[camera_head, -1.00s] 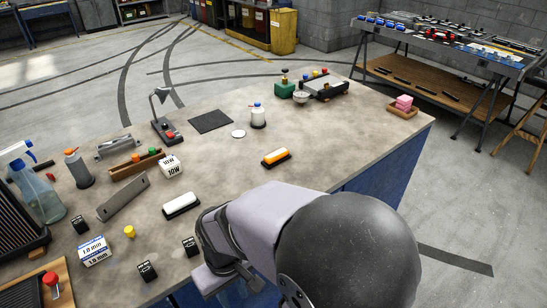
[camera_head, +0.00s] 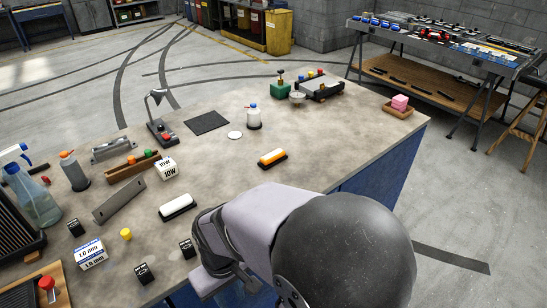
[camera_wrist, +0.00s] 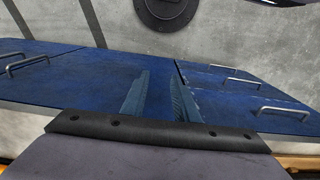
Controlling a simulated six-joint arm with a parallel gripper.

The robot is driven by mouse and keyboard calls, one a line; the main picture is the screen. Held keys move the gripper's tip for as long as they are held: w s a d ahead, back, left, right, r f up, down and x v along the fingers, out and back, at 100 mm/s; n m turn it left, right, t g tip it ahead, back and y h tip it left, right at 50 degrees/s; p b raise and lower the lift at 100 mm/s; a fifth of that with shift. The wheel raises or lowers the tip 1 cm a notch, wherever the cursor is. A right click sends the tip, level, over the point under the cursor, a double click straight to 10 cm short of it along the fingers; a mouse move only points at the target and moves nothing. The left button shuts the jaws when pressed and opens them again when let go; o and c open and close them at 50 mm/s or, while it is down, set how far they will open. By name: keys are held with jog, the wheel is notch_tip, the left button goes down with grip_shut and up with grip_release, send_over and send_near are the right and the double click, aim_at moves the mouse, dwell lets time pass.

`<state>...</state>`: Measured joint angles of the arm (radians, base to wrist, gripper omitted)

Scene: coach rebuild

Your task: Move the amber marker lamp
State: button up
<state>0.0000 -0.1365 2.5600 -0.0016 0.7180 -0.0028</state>
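The amber marker lamp (camera_head: 272,157) is an orange bar on a dark base. It lies on the worktable in the head view, near the table's right front edge. A similar white lamp (camera_head: 178,207) lies nearer, to its left. My gripper's two ridged fingers (camera_wrist: 160,97) show in the wrist view, apart with nothing between them. They are in front of the blue cabinet front, away from the amber lamp, which is not in the wrist view. In the head view the fingers cannot be made out; my arm covers the front edge.
The worktable (camera_head: 225,175) is bare around the amber lamp. Blue drawers with handles (camera_wrist: 285,112) face my gripper.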

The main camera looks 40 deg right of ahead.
jog(key=c, duration=0.5)
jog(key=shift+w+d, duration=0.15)
jog(key=shift+w, duration=0.15)
grip_shut()
jog(key=w+d+n+h, duration=0.2)
jog(key=w+d+n, duration=0.1)
jog(key=w, duration=0.3)
jog(key=w+d+r+n+h+b, duration=0.1)
jog(key=w+d+n+h, duration=0.1)
jog(key=w+d, duration=0.3)
jog(key=w+d+n+h+b, duration=0.1)
jog(key=w+d+n+h, duration=0.1)
jog(key=w+d+n, duration=0.3)
jog(key=shift+w+r, duration=0.15)
jog(key=shift+w, duration=1)
jog(key=w+d+n+h+b, duration=0.1)
jog(key=w+d+n+h, duration=0.1)
jog(key=w+d, duration=0.1)
jog(key=w+d+n+h+b, duration=0.1)
jog(key=w+d+n+h, duration=0.1)
jog(key=w, duration=0.4)
jog(key=w+d+r+n+h+b, duration=0.1)
jog(key=w+d+n+h, duration=0.2)
jog(key=w+d, duration=0.1)
jog(key=shift+w, duration=0.55)
jog(key=shift+w+d+r+n+h+b, duration=0.3)
jog(key=shift+w+r+n+h, duration=0.1)
jog(key=shift+w+n+h, duration=0.15)
